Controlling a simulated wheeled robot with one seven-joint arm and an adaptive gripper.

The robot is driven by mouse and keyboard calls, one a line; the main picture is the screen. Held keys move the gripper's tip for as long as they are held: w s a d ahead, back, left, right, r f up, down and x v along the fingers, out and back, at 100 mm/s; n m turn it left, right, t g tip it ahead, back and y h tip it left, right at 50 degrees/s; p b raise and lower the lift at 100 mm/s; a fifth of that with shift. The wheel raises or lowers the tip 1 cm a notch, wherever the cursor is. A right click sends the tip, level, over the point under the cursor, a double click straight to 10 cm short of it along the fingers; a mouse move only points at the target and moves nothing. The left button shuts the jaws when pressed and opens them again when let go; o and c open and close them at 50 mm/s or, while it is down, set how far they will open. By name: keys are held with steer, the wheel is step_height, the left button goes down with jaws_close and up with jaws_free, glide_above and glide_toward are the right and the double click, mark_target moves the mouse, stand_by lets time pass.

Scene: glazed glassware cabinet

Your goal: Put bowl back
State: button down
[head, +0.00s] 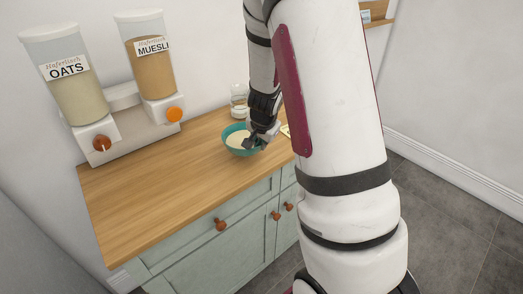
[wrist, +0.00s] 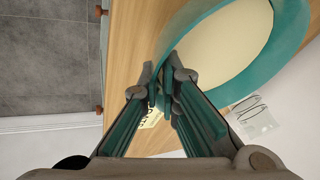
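The teal bowl (head: 231,143) is at the right part of the wooden counter, upright, with a pale cream inside. I cannot tell whether it rests on the counter or is slightly raised. In the wrist view the bowl (wrist: 285,52) fills the upper right, its teal rim running down to the fingertips. My gripper (head: 252,141) is at the bowl's right side in the head view. In the wrist view my gripper (wrist: 166,84) has its fingertips close together with the bowl's rim between them. The far side of the bowl's wall is hidden.
The counter (head: 170,180) is clear at its left and front. An oats dispenser (head: 68,85) and a muesli dispenser (head: 150,60) stand at the back. A glass jar (head: 239,98) is behind the bowl. A small printed card (wrist: 150,119) lies near the fingers. Cabinet doors (head: 215,262) are below.

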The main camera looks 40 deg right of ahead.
steer(key=shift+w+d, duration=0.2)
steer(key=shift+w, duration=0.15)
steer(key=shift+f, duration=1.8)
steer(key=shift+f, duration=0.15)
steer(key=c, duration=1.8)
jaws_free()
